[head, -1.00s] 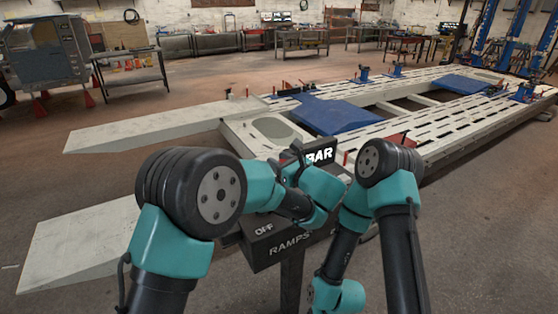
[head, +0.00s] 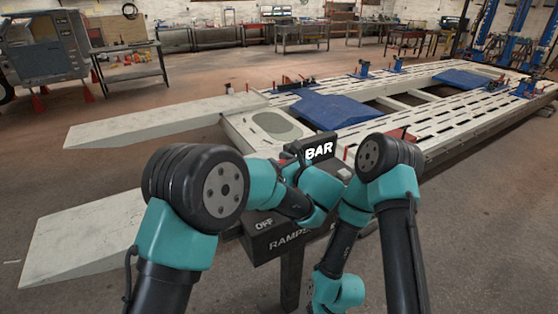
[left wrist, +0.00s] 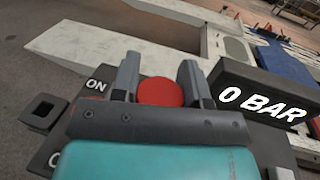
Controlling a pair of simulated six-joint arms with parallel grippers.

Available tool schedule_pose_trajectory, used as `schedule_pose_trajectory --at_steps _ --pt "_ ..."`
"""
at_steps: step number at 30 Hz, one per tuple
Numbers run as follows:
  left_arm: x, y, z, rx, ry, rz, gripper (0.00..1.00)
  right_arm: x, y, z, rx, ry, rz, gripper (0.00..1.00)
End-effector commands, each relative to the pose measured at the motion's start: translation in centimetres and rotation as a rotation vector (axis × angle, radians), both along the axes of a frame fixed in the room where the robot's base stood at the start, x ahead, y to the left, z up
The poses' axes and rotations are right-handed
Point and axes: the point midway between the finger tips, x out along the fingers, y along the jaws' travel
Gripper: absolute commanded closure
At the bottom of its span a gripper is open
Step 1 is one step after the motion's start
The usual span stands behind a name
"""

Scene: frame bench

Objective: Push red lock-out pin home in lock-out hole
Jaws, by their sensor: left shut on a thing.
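The red lock-out pin shows in the left wrist view as a round red head (left wrist: 160,92) between the two fingers of my left gripper (left wrist: 158,74), which is shut on it. In the head view my left gripper (head: 293,155) is over the black control box, beside the BAR display; the pin cannot be made out there. A dark block with a square opening (left wrist: 44,108) sits at the box's left edge in the left wrist view. I cannot tell if it is the lock-out hole. The pin's shank is hidden. My right gripper does not show.
The black control box (head: 262,243) stands on a post, with ON, OFF and RAMPS lettering. The gauge block (left wrist: 262,92) reads 0 BAR, close to the right finger. White ramps (head: 85,240) and the frame bench lie behind. Open floor is at the left.

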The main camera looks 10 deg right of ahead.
Motion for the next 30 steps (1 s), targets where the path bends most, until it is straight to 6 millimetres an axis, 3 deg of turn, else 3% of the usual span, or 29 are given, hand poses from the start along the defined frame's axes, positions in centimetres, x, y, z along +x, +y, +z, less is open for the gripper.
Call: schedule_pose_trajectory --at_steps 30 --pt "0.0 0.0 -1.9 0.0 -0.001 0.0 0.95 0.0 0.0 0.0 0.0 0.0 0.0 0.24"
